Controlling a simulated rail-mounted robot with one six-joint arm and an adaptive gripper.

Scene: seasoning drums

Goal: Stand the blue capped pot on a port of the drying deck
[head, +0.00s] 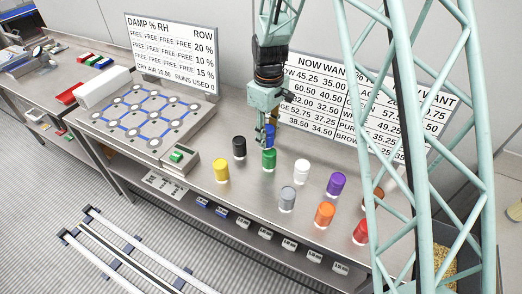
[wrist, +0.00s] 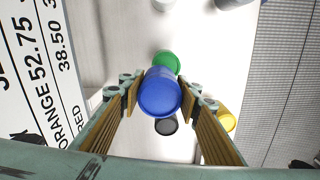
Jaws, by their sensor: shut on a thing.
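The blue capped pot (wrist: 160,93) is between the fingers of my gripper (wrist: 159,98) in the wrist view, its round blue end toward the camera. In the head view the blue pot (head: 270,136) shows partly behind the fingers of my gripper (head: 265,140), just above and behind the green pot. My gripper is shut on it, and the pot looks raised off the bench. The drying deck (head: 146,117) is a pale block with several round grey ports joined by blue lines, at the left of the bench. The ports I can see look empty.
Green (head: 268,159), black (head: 239,147), yellow (head: 221,170), white (head: 301,170), grey (head: 287,198), purple (head: 336,184), orange (head: 324,213) and red (head: 361,232) pots stand on the bench. A green-button box (head: 180,157) sits beside the deck. Sign boards (head: 172,52) stand behind.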

